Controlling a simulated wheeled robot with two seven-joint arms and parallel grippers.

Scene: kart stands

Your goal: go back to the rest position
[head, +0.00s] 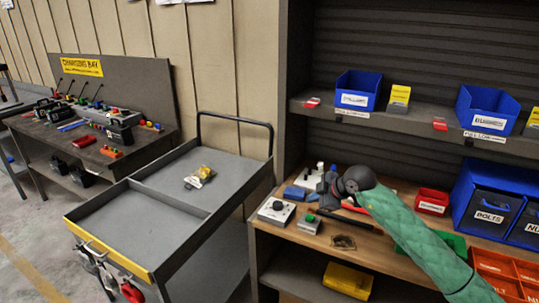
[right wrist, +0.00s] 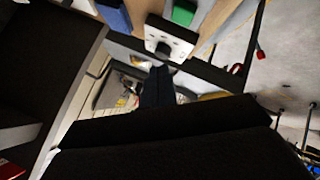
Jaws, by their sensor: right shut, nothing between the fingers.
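My right arm in its green sleeve (head: 415,232) reaches from the lower right of the head view over the wooden workbench. Its dark right gripper (head: 326,187) is above the bench near the bench's left end, close to a blue block and small white pieces. In the right wrist view the fingers (right wrist: 157,88) are together, with nothing between them. A grey box with a black knob (right wrist: 171,42) shows just beyond the fingertips there. My left gripper is in neither view.
The workbench (head: 377,258) also holds a knob box (head: 277,211), a green-button box (head: 308,223) and a red bin (head: 432,201). A shelf with blue bins (head: 358,90) is above. A grey cart (head: 140,222) carries a yellow-and-white item (head: 200,177). Floor at lower left is clear.

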